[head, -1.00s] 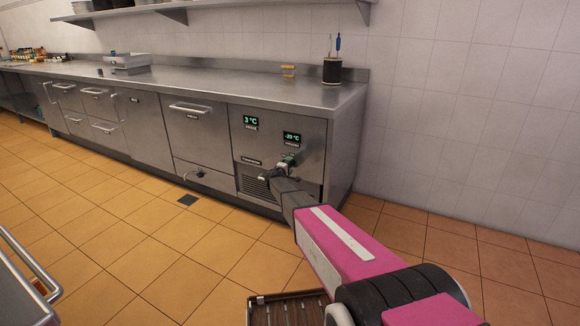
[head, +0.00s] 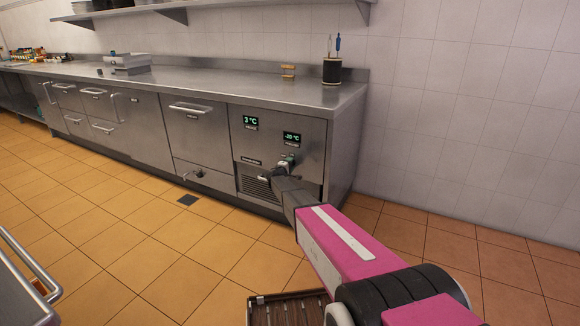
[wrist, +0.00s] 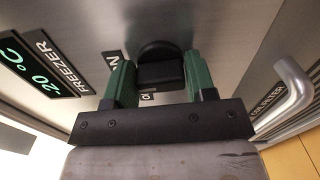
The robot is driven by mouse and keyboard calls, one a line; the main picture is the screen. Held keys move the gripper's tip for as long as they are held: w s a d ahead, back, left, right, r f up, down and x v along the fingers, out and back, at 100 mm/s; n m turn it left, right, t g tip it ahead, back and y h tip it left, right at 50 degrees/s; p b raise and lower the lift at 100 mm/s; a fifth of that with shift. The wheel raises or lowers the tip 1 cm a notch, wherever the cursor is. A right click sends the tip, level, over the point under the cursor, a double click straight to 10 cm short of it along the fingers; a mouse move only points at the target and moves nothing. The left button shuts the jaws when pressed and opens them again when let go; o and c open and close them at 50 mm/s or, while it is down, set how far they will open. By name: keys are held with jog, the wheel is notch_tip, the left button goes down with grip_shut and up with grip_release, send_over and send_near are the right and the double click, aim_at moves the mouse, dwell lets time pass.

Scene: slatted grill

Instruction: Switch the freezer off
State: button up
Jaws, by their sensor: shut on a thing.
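The freezer display (head: 292,138) is lit and reads -20 °C on the steel control panel. In the wrist view the same display (wrist: 25,65) has a FREEZER label (wrist: 62,62) beside it. A black switch knob (wrist: 160,50) sticks out of the panel there. My gripper (wrist: 160,78) has its two green fingers on either side of the knob, shut on it. Small labels near the knob are partly covered by the fingers, and one shows an N. In the head view my gripper (head: 284,165) is at the panel below the display and hides most of the knob.
A second display (head: 250,122) reading 3 °C is to the left. A vent grille (head: 255,184) lies low on the panel. The tiled floor (head: 200,240) in front is clear.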

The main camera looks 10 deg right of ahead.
jog(key=n, duration=0.5)
jog(key=shift+n, duration=0.4)
jog(key=n, duration=0.5)
jog(key=shift+n, duration=0.3)
jog(key=o, duration=0.9)
jog(key=shift+c, duration=0.2)
jog(key=shift+a, duration=0.1)
jog(key=v, duration=1)
jog(key=shift+s+a, duration=0.2)
jog(key=shift+s, duration=0.1)
